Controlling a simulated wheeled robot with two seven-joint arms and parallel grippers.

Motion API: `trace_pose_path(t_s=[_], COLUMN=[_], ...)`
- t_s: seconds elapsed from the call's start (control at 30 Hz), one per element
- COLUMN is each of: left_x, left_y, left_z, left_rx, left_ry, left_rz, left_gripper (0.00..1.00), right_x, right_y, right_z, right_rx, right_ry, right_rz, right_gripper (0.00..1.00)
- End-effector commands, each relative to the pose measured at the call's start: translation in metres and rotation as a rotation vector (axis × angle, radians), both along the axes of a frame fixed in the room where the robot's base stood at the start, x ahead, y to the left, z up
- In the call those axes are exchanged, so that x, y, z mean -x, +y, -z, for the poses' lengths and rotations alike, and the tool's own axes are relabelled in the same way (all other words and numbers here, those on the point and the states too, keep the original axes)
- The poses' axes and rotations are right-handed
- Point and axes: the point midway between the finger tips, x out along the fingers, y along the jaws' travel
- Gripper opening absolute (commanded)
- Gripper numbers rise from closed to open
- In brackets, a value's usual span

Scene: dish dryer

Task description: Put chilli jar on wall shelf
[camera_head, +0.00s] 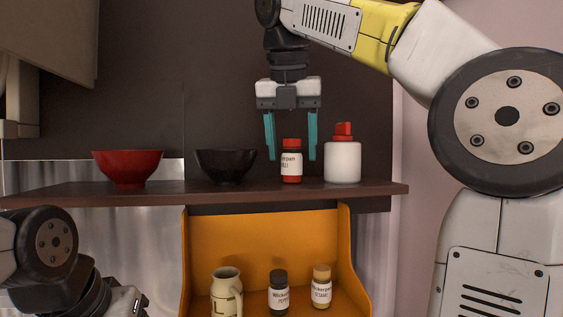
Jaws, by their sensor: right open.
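The chilli jar (291,163), with a red cap, a white label and a red base, stands upright on the dark wall shelf (70,193). My right gripper (292,157) points down from above, its two teal fingers apart on either side of the jar. There is a gap between the left finger and the jar, and the right finger is just right of it. Whether either finger touches it cannot be told. My left arm shows at the lower left, but its gripper fingers are not in view.
On the shelf, a white bottle with a red cap (342,162) stands close right of the jar. A black bowl (226,166) and a red bowl (128,168) are to the left. Below, an orange rack (265,232) holds a cream jug (226,291), a pepper jar (278,293) and another jar (321,289).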

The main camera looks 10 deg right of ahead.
Motion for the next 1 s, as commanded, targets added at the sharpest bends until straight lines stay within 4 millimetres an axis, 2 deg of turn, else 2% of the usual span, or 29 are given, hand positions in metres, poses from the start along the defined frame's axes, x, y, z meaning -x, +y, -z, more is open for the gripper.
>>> trace_pose_path(t_s=[0.1,0.3,1.0], left_x=[0.000,0.000,0.000], left_y=[0.000,0.000,0.000], left_z=[0.000,0.000,0.000], left_rx=[0.000,0.000,0.000], left_ry=[0.000,0.000,0.000], left_rz=[0.000,0.000,0.000], left_gripper=[0.58,0.58,0.58], right_x=[0.007,0.013,0.015], right_y=[0.003,0.005,0.005], right_z=[-0.018,-0.034,-0.037], right_rx=[-0.001,0.000,-0.001], right_ry=[-0.001,-0.001,0.001], right_rz=[0.003,0.000,-0.001], right_gripper=[0.58,0.58,0.58])
